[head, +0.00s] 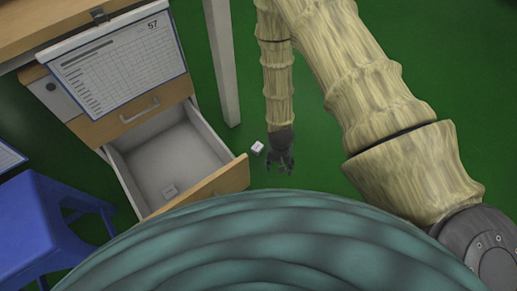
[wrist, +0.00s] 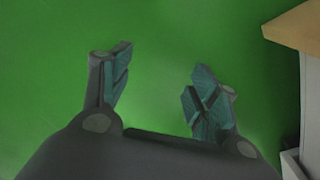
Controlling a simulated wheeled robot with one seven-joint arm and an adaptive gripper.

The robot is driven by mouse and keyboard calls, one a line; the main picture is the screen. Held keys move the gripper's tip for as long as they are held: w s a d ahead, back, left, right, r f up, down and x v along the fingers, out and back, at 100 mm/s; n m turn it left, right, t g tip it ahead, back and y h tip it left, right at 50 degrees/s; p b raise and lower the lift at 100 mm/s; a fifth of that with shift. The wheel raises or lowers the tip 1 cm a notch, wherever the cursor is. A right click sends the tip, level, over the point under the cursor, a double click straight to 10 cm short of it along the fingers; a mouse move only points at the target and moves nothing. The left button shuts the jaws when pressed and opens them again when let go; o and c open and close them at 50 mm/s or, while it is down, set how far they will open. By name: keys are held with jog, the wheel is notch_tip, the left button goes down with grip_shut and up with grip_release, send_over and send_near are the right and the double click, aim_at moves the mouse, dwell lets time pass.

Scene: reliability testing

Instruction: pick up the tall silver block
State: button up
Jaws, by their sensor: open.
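A small pale block (head: 258,147) with a dark mark on its face appears just left of my gripper (head: 280,169) in the head view. It seems to be on the green floor. In the wrist view my gripper (wrist: 162,68) is open over bare green floor, and no block shows there.
The wooden desk cabinet (head: 100,130) with its pulled-out drawer is on the left; a wooden edge (wrist: 292,28) shows at the wrist view's right. A desk leg (head: 222,60) stands behind. A blue stool (head: 40,225) is at lower left.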

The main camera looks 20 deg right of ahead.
jog(key=w+a+r+m, duration=0.1)
jog(key=w+a+m, duration=0.1)
jog(key=w, duration=0.6)
jog(key=w+a+r+m, duration=0.1)
jog(key=w+a+m, duration=0.1)
jog(key=w, duration=0.7)
jog(key=b, duration=0.4)
send_over(257, 147)
jog(key=shift+y, duration=0.4)
jog(key=f, duration=0.4)
jog(key=w+f, duration=0.1)
jog(key=shift+d+f, duration=0.3)
jog(key=shift+f, duration=0.1)
jog(key=shift+s+a+f+b, duration=0.1)
jog(key=shift+s+f+b, duration=0.15)
jog(key=shift+f+b, duration=0.85)
jog(key=shift+s+a+f+b, duration=0.15)
jog(key=shift+f+b, duration=0.4)
jog(key=shift+f, duration=0.9)
jog(key=c, duration=1.2)
